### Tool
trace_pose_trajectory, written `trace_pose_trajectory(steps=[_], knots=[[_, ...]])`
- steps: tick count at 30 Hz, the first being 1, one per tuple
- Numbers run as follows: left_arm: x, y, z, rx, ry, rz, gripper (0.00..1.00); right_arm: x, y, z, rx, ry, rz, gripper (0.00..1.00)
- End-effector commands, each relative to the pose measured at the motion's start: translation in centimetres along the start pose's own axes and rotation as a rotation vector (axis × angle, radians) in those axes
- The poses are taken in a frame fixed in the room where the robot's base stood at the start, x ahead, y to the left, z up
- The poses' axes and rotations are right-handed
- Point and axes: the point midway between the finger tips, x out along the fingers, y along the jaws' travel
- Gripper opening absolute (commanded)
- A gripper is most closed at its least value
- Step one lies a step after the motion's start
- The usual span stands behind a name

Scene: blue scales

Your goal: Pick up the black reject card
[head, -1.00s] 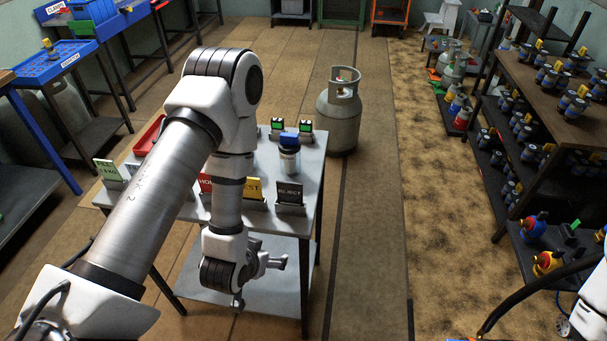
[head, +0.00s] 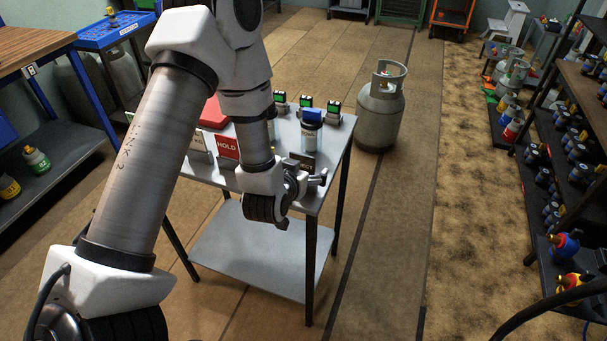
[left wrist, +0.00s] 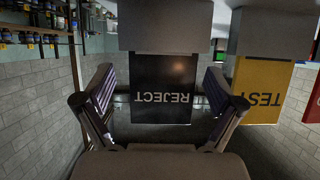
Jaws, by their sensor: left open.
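The black reject card (left wrist: 163,82) appears upside down in the left wrist view, in a grey holder (left wrist: 165,27). In the head view the card (head: 304,160) is mostly hidden behind my left gripper (head: 314,184). That gripper is open at the table's near edge, in front of the card. In the left wrist view its two fingers (left wrist: 158,88) stand on either side of the card, with a gap visible on both sides. I cannot tell how deep the card reaches between them. My right gripper is not in view.
The yellow test card (left wrist: 262,88) stands close beside the reject card. A red hold card (head: 228,148) and a blue-lidded jar (head: 311,133) are on the grey table (head: 338,138). A gas cylinder (head: 380,112) stands on the floor behind right.

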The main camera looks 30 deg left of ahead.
Motion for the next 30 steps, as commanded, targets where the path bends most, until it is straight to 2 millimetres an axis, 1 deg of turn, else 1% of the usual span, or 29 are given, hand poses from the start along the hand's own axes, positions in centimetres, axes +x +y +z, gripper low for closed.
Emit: trace_pose_trajectory(steps=[2,6,7,8,9,11,12,23,26,30], knots=[[0.3,0.0,0.0,0.000,-0.001,0.000,0.94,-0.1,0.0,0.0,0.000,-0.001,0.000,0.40],[0.3,0.0,0.0,-0.001,-0.001,0.000,0.94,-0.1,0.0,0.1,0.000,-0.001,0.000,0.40],[0.3,0.0,0.0,-0.001,-0.001,0.000,0.90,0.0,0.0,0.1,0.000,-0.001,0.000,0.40],[0.3,0.0,0.0,-0.001,-0.001,0.000,0.80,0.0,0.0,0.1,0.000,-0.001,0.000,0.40],[0.3,0.0,0.0,-0.001,-0.001,0.000,0.65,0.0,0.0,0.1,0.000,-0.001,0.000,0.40],[0.3,0.0,0.0,-0.001,-0.001,0.000,0.44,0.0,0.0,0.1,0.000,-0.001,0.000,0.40],[0.3,0.0,0.1,-0.001,-0.001,0.000,0.37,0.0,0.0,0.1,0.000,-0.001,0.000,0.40],[0.2,0.0,-0.1,-0.001,-0.001,0.000,0.36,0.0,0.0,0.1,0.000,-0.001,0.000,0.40],[-0.1,0.0,-0.8,-0.001,0.002,0.000,0.36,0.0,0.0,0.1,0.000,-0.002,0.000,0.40],[-1.0,0.0,-2.7,-0.003,0.005,0.000,0.36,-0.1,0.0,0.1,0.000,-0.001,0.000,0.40]])
